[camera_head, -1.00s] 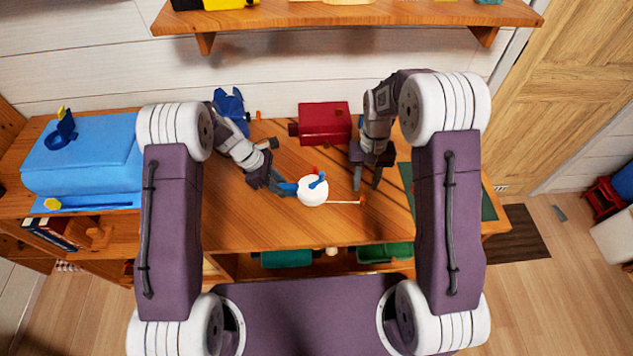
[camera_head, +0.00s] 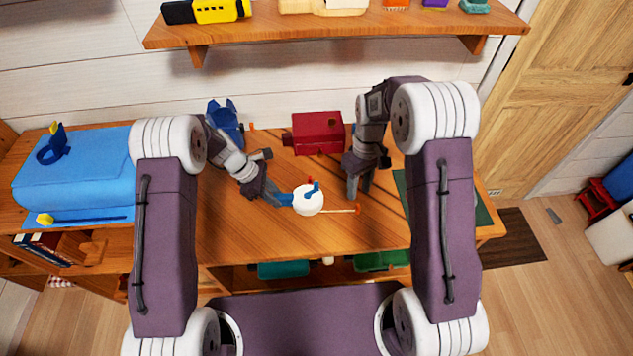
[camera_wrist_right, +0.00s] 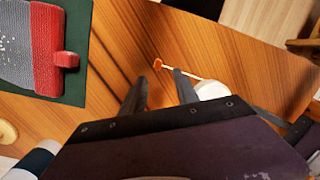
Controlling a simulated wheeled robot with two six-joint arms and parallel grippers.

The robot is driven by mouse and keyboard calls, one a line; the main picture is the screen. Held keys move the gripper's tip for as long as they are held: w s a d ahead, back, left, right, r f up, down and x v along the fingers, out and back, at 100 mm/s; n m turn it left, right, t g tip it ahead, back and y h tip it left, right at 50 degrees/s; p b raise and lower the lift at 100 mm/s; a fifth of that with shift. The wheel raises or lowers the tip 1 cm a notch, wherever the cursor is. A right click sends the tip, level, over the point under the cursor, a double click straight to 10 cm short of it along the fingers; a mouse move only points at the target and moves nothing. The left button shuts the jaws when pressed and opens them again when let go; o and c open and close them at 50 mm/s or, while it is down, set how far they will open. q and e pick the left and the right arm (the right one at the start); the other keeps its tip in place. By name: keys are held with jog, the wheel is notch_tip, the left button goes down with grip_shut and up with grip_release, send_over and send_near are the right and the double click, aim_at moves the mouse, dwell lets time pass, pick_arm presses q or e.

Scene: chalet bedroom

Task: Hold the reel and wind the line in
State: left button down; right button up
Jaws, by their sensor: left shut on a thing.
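The white reel (camera_head: 308,200) sits over the wooden desk near its front middle, with a blue crank handle (camera_head: 313,188) on top. A pale line runs out of it to the right and ends in a small orange piece (camera_head: 357,209). My left gripper (camera_head: 280,199) is shut on the reel's blue grip at its left side. My right gripper (camera_head: 358,190) is open and empty, to the right of the reel. In the right wrist view, the right fingers (camera_wrist_right: 158,92) are apart, with the orange end (camera_wrist_right: 157,64) just beyond them and the reel (camera_wrist_right: 212,90) partly hidden.
A red box (camera_head: 318,133) stands at the desk's back. A blue case (camera_head: 75,175) is at the left, and a dark green mat (camera_head: 482,205) at the right. A shelf (camera_head: 330,27) hangs above. Desk (camera_head: 245,225) in front is clear.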

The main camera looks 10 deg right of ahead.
jog(key=w+a+r+n+t, duration=0.1)
jog(key=w+a+r+n, duration=0.4)
jog(key=n, duration=0.5)
jog(key=n+t, duration=0.1)
send_near(317, 183)
jog(key=shift+y, duration=0.4)
notch_tip(317, 183, down, 9)
jog(key=shift+w+a+f, duration=0.1)
jog(key=shift+w+a, duration=0.05)
grip_shut()
